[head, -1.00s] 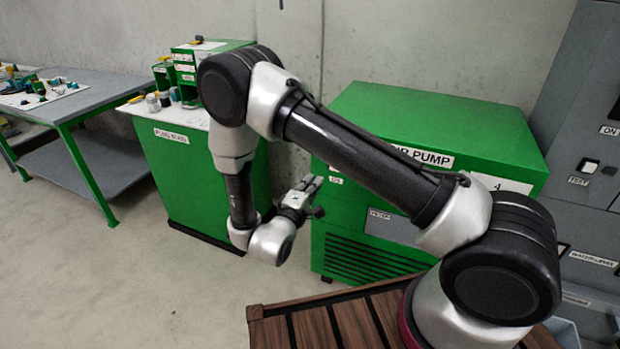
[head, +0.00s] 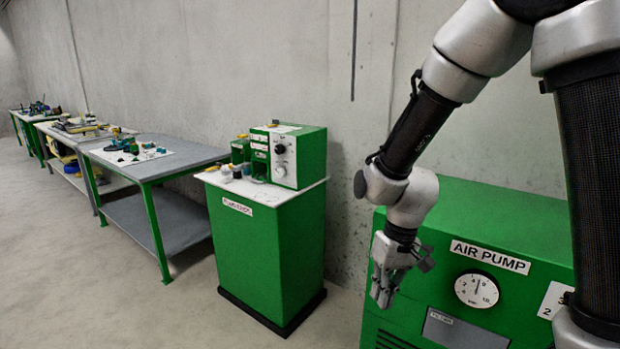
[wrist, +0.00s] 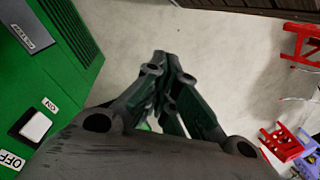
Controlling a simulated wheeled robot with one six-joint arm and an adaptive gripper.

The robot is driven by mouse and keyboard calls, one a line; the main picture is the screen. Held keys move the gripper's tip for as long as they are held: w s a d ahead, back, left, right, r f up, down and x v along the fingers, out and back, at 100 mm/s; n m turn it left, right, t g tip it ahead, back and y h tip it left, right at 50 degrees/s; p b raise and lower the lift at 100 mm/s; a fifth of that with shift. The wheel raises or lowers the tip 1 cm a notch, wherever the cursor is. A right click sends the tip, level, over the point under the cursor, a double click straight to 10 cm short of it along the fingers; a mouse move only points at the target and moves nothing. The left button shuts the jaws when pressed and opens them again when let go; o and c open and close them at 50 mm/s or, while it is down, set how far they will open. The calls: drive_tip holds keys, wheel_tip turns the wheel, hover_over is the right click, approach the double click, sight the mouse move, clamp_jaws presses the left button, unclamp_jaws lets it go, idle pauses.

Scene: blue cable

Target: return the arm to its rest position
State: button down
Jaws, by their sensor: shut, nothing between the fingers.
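My gripper (head: 383,290) hangs pointing down at the end of my arm in the head view, in front of the left part of the green air pump cabinet (head: 530,235). In the wrist view my gripper (wrist: 160,58) has its fingertips together, with nothing held between them and the floor beyond. My arm runs from the upper right of the head view down to the gripper. The cabinet also fills the left side of the wrist view (wrist: 85,85).
A green cabinet (head: 265,250) with a dial box (head: 297,155) stands left of my gripper. Workbenches (head: 175,158) line the wall further left. The floor (head: 110,290) at front left is clear. Red objects (wrist: 302,42) lie at the right of the wrist view.

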drive_tip(key=s+d+r+m+t, duration=0.1)
drive_tip(key=s+d+r, duration=0.3)
drive_tip(key=d+r, duration=0.3)
drive_tip(key=s+d+r+m+t+h, duration=0.1)
drive_tip(key=s+d+r+t, duration=0.1)
drive_tip(key=s+d+r, duration=0.2)
drive_tip(key=s+d+r+m+t, duration=0.1)
drive_tip(key=s+d+r, duration=0.3)
drive_tip(key=d+r, duration=0.5)
drive_tip(key=shift+d+r+m+t+h, duration=0.4)
drive_tip(key=shift+r+t, duration=0.2)
drive_tip(key=shift+t, duration=0.1)
drive_tip(key=shift+s+d, duration=0.1)
